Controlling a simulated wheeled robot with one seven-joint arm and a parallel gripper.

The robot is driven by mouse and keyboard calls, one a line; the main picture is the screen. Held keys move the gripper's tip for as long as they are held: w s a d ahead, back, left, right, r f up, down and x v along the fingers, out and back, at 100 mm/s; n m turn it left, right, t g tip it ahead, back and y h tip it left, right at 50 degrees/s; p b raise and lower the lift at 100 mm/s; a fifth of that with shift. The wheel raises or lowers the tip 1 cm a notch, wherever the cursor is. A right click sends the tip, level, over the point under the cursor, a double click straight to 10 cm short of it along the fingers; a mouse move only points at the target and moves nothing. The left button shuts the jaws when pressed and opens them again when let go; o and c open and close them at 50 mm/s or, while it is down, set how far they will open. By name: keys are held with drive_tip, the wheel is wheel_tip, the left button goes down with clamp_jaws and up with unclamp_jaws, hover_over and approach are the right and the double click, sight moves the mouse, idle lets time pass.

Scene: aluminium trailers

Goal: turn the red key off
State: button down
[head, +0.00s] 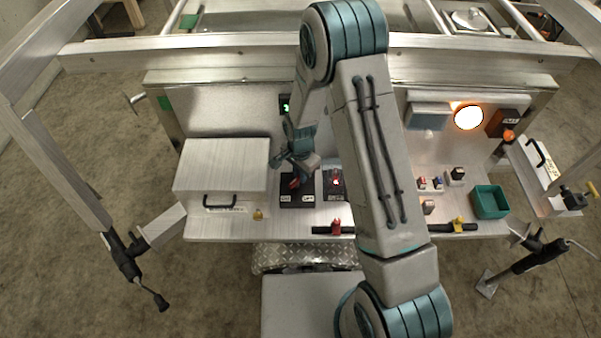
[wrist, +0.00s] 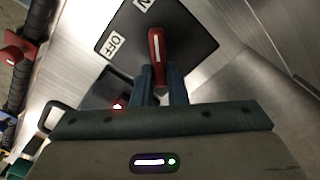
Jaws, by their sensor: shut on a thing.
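The red key (wrist: 156,45) with a white stripe stands on a black switch plate (wrist: 192,42) in the wrist view. The plate carries an OFF label (wrist: 113,44) and a label cut by the top edge, which seems to read ON. My gripper (wrist: 161,75) is shut on the red key, and its fingers cover the key's near end. In the head view the key (head: 294,183) is small and partly hidden under my gripper (head: 294,174). The exact angle of the key against the labels is hard to tell.
A second black box with a red light (head: 336,182) sits just right of the plate. A silver box with a black handle (head: 222,166) is on the left. Red (head: 336,227) and yellow (head: 459,224) parts lie along the front edge. A green bin (head: 490,202) is on the right.

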drive_tip(key=n+b, duration=0.2)
drive_tip(key=n, duration=0.1)
drive_tip(key=shift+w+a+f+b, duration=0.15)
drive_tip(key=shift+w+b, duration=0.05)
drive_tip(key=shift+b, duration=0.2)
drive_tip(key=n+b, duration=0.1)
drive_tip(key=n, duration=0.1)
drive_tip(key=shift+a+n+b, duration=0.15)
drive_tip(key=shift+n+b, duration=0.25)
drive_tip(key=n+b, duration=0.1)
drive_tip(key=n, duration=0.1)
drive_tip(key=n+b, duration=0.1)
drive_tip(key=n, duration=0.2)
drive_tip(key=shift+w+a+b, duration=0.1)
drive_tip(key=shift+a+b, duration=0.2)
drive_tip(key=shift+a, duration=0.1)
drive_tip(key=n, duration=0.4)
drive_tip(key=n+b, duration=0.1)
drive_tip(key=n, duration=0.1)
drive_tip(key=shift+s+a+r+n, duration=0.2)
drive_tip(key=shift+a+n, duration=0.2)
drive_tip(key=c, duration=1.4)
unclamp_jaws()
drive_tip(key=shift+c, duration=0.2)
wheel_tip(320, 180, up, 14)
